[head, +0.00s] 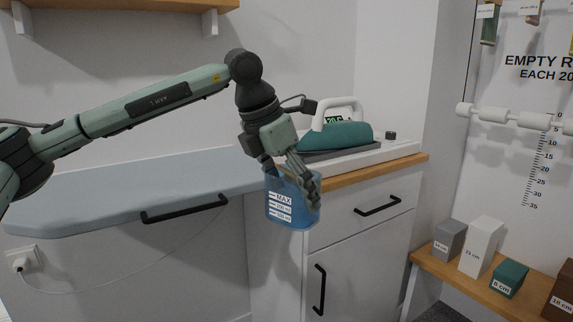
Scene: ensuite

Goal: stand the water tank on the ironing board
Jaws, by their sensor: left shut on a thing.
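The water tank (291,203) is a translucent blue container with a white "MAX" scale label on its front. My left gripper (293,176) is shut on the tank's upper part and holds it upright, in front of the cabinet's front edge. The ironing board (130,191) is a long pale blue-grey surface to the left, with its right end running behind my gripper. The part of the board behind the tank is hidden. My right gripper does not show.
A steam iron (337,134) with a green body and white handle rests on a white base on the cabinet top (385,170). A wooden shelf (490,283) at the right holds several labelled blocks. The board's visible top is clear. A cord hangs below the board.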

